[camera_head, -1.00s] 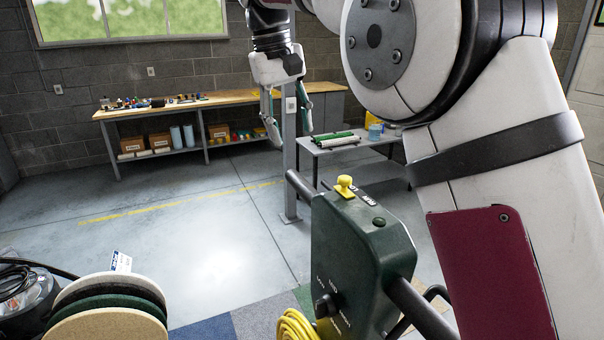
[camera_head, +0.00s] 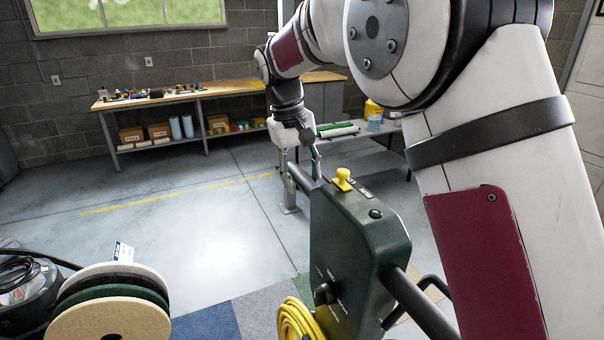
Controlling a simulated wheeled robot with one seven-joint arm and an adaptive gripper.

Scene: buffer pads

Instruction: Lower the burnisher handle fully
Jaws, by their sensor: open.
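The burnisher handle head is a dark green box (camera_head: 352,245) in the lower middle, with a yellow knob (camera_head: 343,180) on top and a black dial on its face. Dark grip bars stick out from both sides: the far left bar (camera_head: 301,178) and the near right bar (camera_head: 420,305). The handle is raised. My gripper (camera_head: 300,172) points down at the left bar, its fingers open and spread near the bar. Whether they touch it or straddle it I cannot tell. The burnisher's lower body is out of view.
A yellow cord coil (camera_head: 297,320) hangs beside the box. Stacked round pads (camera_head: 110,305) stand at lower left by a dark machine (camera_head: 28,295). A long workbench (camera_head: 200,95) lines the back wall, with a smaller table behind my gripper. The floor at middle left is clear.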

